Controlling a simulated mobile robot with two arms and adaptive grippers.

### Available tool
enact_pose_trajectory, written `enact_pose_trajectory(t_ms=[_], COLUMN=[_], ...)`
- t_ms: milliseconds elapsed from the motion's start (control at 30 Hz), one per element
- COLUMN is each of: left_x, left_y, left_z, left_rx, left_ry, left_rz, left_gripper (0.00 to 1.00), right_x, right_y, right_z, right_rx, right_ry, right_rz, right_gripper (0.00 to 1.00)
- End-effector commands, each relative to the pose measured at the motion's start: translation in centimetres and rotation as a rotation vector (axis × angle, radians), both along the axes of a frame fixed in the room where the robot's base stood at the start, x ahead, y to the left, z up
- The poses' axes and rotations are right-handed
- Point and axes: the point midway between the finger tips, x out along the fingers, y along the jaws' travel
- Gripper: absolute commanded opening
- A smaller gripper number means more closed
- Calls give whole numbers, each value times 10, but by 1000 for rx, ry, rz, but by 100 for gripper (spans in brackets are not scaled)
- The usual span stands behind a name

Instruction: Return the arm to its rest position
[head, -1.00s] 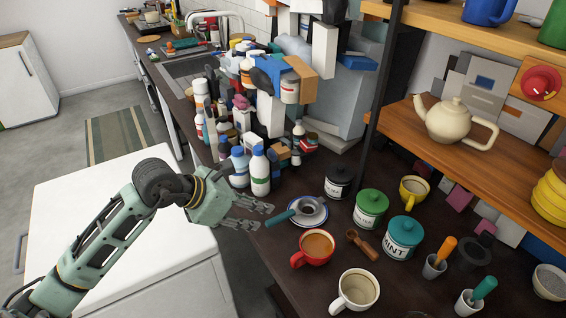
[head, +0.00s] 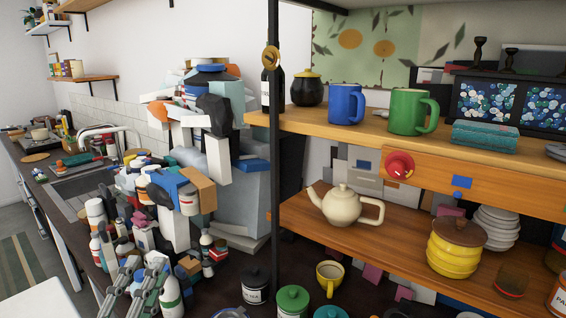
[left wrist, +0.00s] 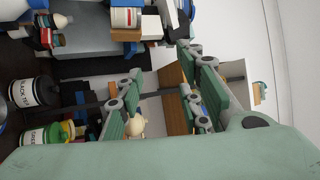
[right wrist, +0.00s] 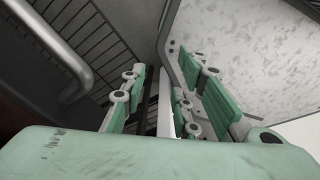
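My left gripper (head: 137,288) shows at the bottom left of the head view, in front of the bottles on the counter. In the left wrist view its fingers (left wrist: 160,105) stand apart with nothing between them; the shelf and the cream teapot (left wrist: 136,124) show beyond the gap. My right gripper (right wrist: 160,105) shows only in the right wrist view. Its fingers are apart and empty, near a grey speckled panel and a dark slatted surface. The left arm's links are out of the head view.
A dense pile of bottles and boxes (head: 180,190) crowds the counter beside the sink (head: 75,185). A shelf post (head: 274,150) rises in the middle. Shelves hold a teapot (head: 345,205), a blue mug (head: 346,103) and a green mug (head: 412,111). Canisters (head: 292,300) stand below.

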Motion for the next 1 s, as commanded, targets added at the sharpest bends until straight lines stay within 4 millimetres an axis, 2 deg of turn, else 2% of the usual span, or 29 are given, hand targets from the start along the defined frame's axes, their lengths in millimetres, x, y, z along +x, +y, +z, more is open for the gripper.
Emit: enact_pose_trajectory(t_ms=[100,167,233,300,367,400,500,600,700,833,867,1000], left_x=[-4,-11,-24,-43,-63,-78,-117,-153,-188,-232,-238,-224], left_y=[37,51,61,63,59,55,37,16,-4,-31,-35,-34], left_z=[-48,-80,-120,-163,-197,-218,-261,-290,-309,-325,-329,-374], left_rx=[-285,-420,-566,-703,-804,-863,-984,-1067,-1126,-1181,-1187,-1174], left_ry=[180,285,418,561,684,768,960,1130,1282,1469,1499,1501], left_rz=[133,202,280,357,415,452,528,583,629,672,681,693], left_gripper=[34,34,34,34,34,34,34,34,34,34,34,34], right_x=[0,0,0,0,0,0,0,0,0,0,0,0], right_y=[0,0,0,0,0,0,0,0,0,0,0,0], right_z=[0,0,0,0,0,0,0,0,0,0,0,0], right_rx=[0,0,0,0,0,0,0,0,0,0,0,0], right_ry=[0,0,0,0,0,0,0,0,0,0,0,0], right_rz=[0,0,0,0,0,0,0,0,0,0,0,0], right_gripper=[28,28,28,28,28,28,28,28,28,28,28,28])
